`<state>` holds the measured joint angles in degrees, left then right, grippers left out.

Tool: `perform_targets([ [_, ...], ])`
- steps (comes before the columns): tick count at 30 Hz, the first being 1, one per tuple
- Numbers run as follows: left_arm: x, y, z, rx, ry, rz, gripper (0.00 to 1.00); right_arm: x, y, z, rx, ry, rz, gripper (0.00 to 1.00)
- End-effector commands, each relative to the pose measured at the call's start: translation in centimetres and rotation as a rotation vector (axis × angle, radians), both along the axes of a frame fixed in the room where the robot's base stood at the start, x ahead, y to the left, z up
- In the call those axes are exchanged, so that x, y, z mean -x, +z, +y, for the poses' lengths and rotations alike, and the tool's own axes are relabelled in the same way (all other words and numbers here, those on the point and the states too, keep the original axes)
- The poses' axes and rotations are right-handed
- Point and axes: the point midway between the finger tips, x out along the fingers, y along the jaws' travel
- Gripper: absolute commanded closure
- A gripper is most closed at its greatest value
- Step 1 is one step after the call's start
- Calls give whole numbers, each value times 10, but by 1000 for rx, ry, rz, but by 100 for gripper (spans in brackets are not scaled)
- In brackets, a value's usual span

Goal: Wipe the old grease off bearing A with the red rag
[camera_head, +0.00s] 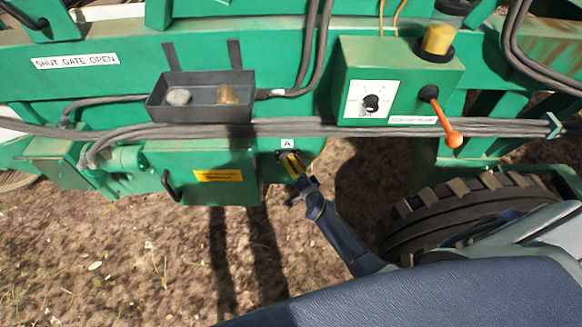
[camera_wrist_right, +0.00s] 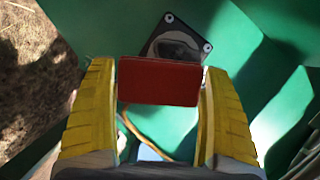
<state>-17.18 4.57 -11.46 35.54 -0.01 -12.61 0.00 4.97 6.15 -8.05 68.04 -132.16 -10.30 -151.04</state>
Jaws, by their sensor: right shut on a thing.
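My right gripper (camera_head: 291,164) comes up from below to the green frame under the "A" label (camera_head: 287,143) in the head view. In the right wrist view its yellow fingers are shut on the red rag (camera_wrist_right: 160,83), which looks like a flat red block. Bearing A (camera_wrist_right: 176,35), a dark plate with bright bolts at its corners, lies beyond the rag. A dark patch shows on its face. The rag hides its lower part; I cannot tell whether they touch. In the head view the gripper covers most of the bearing. My left gripper is not in view.
A dark tray (camera_head: 200,112) with two stones hangs on the frame. Grey hoses (camera_head: 300,128) run just above the label. A green control box (camera_head: 395,82) with an orange-handled lever (camera_head: 445,123) is to the right. A big tyre (camera_head: 455,215) stands at lower right.

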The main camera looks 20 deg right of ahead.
Motion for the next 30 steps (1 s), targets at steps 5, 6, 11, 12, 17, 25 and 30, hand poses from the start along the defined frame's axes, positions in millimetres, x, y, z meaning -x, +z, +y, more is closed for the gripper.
perform_targets([
  [5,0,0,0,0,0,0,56,2,1,-2,1,-1,-2,39],
  [6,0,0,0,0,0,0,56,1,1,-2,1,-1,-2,39],
  [11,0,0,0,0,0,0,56,-1,1,3,0,-1,-3,39],
  [12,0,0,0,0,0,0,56,-2,1,5,0,-2,-3,39],
  [17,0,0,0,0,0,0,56,-7,2,16,-2,-2,-3,39],
  [25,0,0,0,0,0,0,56,-14,3,29,1,-2,-4,39],
  [30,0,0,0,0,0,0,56,-16,3,33,0,-1,-6,39],
])
